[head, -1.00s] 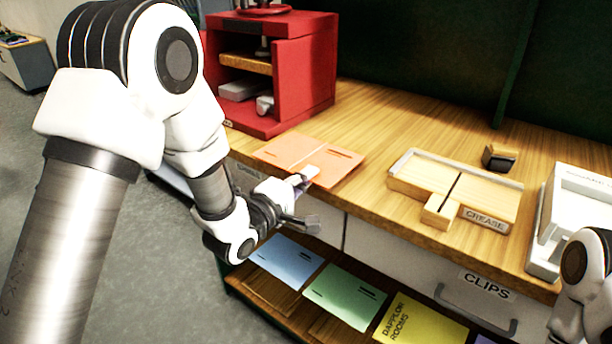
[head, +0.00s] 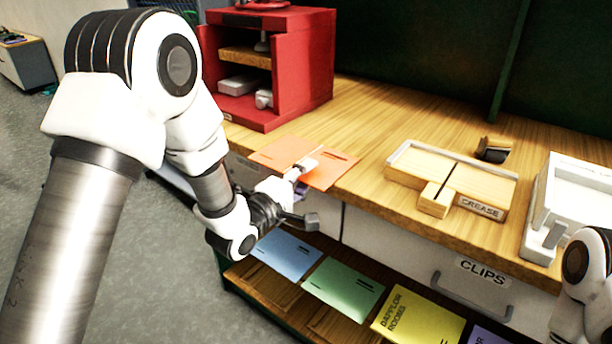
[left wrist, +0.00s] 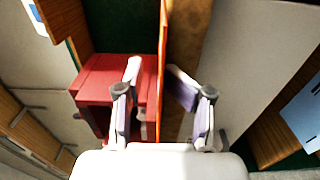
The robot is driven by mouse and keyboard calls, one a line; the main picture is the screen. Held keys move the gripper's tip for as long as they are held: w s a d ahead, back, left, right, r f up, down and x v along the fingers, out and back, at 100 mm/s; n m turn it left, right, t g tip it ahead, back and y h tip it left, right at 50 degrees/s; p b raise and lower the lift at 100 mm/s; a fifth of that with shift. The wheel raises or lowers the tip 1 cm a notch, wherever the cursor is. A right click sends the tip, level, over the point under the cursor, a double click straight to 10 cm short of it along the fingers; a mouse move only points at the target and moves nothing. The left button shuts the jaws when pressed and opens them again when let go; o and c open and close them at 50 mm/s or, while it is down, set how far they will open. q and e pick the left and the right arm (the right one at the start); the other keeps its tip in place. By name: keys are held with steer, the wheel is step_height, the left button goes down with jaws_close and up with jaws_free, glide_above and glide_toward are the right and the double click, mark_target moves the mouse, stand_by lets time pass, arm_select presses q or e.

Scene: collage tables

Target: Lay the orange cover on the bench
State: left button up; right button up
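The orange cover (head: 277,152) is a flat sheet with dark slots at the bench's front left. It looks nearly level with the bench top (head: 390,125). Whether it fully touches the wood is hard to tell. My left gripper (head: 304,168) is at the cover's front edge, one pale finger over its top. In the left wrist view the cover (left wrist: 162,45) shows edge-on as a thin orange line between the fingers of my left gripper (left wrist: 155,72). A gap shows between fingers and cover, clearest on the left. My right gripper is outside the views.
A red cabinet (head: 307,75) stands behind the cover. A wooden creasing block (head: 410,165), a small dark-and-wood block (head: 493,150) and a white device (head: 580,185) stand to the right. Blue (head: 287,255), green (head: 343,288) and yellow (head: 425,325) sheets lie on the shelf below.

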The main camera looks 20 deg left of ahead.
arm_select(q)
steer(key=shift+r, duration=0.1)
steer(key=v, duration=0.7)
steer(key=shift+s, duration=0.2)
